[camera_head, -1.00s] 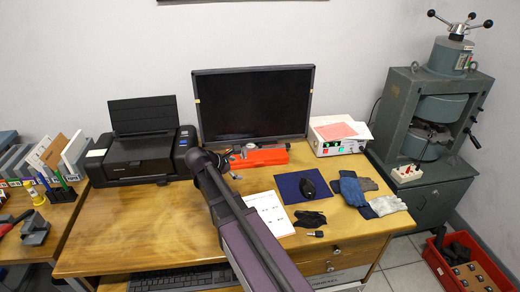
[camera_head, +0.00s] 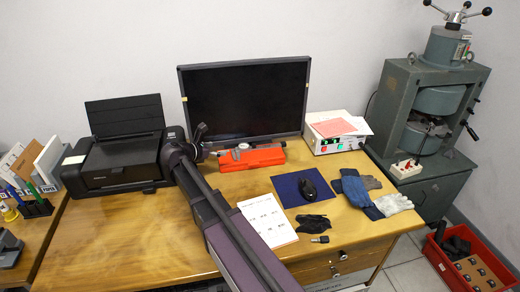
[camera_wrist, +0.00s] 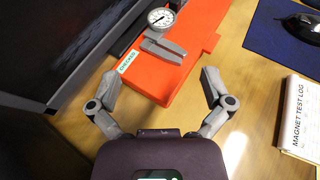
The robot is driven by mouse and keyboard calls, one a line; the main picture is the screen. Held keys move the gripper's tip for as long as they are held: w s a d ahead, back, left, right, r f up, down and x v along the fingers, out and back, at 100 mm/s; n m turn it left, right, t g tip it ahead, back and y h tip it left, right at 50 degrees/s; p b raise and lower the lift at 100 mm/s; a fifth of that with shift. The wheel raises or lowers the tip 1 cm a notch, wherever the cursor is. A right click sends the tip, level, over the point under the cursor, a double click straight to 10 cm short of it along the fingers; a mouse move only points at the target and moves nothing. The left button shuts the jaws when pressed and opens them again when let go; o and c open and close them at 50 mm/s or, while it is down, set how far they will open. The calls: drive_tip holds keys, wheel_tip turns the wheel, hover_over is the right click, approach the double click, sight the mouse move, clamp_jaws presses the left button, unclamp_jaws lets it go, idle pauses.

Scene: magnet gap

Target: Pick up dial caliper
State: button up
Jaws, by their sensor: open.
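The dial caliper (camera_wrist: 161,40) lies on top of an orange case (camera_wrist: 196,35) in the wrist view, its round white dial at the far end and its grey jaws nearer to me. The case carries a green-edged label. In the head view the caliper (camera_head: 240,150) is small on the orange case (camera_head: 262,157), in front of the monitor. My gripper (camera_wrist: 160,83) is open and empty, its two fingers apart above the near part of the case, short of the caliper.
The monitor (camera_head: 245,98) stands close behind the case. A printer (camera_head: 123,150) is to the left. The desk's front left is clear.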

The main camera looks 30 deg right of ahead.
drive_tip(key=b, duration=0.3)
approach(243, 146)
drive_tip(key=shift+x, duration=2.3)
drive_tip(key=shift+f+b+x, duration=0.15)
drive_tip(key=shift+b+x, duration=0.45)
drive_tip(key=shift+x, duration=0.5)
drive_tip(key=shift+f+b+x, duration=0.15)
drive_tip(key=shift+b+x, duration=0.45)
drive_tip(key=shift+x, duration=0.5)
drive_tip(key=shift+d, duration=0.3)
drive_tip(key=c, duration=1.3)
drive_tip(key=shift+r, duration=0.15)
